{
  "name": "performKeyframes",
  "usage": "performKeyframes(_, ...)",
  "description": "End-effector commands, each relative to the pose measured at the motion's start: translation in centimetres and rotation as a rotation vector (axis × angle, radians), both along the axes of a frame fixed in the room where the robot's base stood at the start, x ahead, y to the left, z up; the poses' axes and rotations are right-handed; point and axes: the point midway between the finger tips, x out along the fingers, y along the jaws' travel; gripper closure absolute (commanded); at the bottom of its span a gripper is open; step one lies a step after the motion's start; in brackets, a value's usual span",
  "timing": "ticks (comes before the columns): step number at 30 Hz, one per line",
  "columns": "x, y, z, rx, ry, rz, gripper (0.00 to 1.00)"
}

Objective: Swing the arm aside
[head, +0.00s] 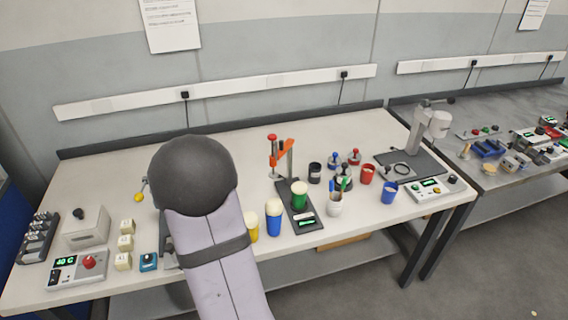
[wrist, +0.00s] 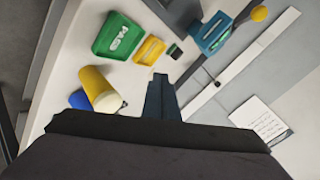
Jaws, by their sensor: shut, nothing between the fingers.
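My arm crosses the left-centre of the bench in the head view, a pale link with a dark round joint. It covers part of the bench and its far edge. My gripper is hidden behind it there. In the wrist view my gripper (wrist: 160,80) shows as narrow dark fingers close together, shut and empty. They point past a yellow cylinder (wrist: 98,88), a green box (wrist: 118,38) and a yellow frame-like piece (wrist: 150,50). A small dark block (wrist: 175,51) lies just beyond the fingertips. I cannot tell the height of the fingers above the bench.
The bench (head: 340,118) has blue (head: 274,222) and green (head: 299,197) pale-topped cylinders right of my arm, and an orange-handled stand (head: 285,158) behind. A red-knobbed device (head: 77,268) stands at left, a grey stand (head: 420,135) at right. Bare bench lies at the back right.

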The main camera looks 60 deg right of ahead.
Motion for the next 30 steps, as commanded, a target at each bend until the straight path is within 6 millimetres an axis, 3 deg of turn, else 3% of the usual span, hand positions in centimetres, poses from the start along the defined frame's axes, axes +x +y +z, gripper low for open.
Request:
performKeyframes(1, -1.4, -2.8, -0.1, -0.009, -0.075, -0.106, 1.0)
performKeyframes(3, -3.3, -6.2, 0.8, -0.038, -0.198, -0.239, 1.0)
performKeyframes(6, -6.6, -10.1, 2.0, -0.088, -0.362, -0.401, 1.0)
performKeyframes(10, -10.9, -13.5, 3.5, -0.158, -0.543, -0.552, 1.0)
performKeyframes(15, -14.8, -15.5, 5.0, -0.232, -0.696, -0.652, 1.0)
performKeyframes(18, -15.9, -16.0, 5.6, -0.256, -0.741, -0.675, 1.0)
performKeyframes(30, -15.9, -16.9, 6.0, -0.264, -0.754, -0.68, 1.0)
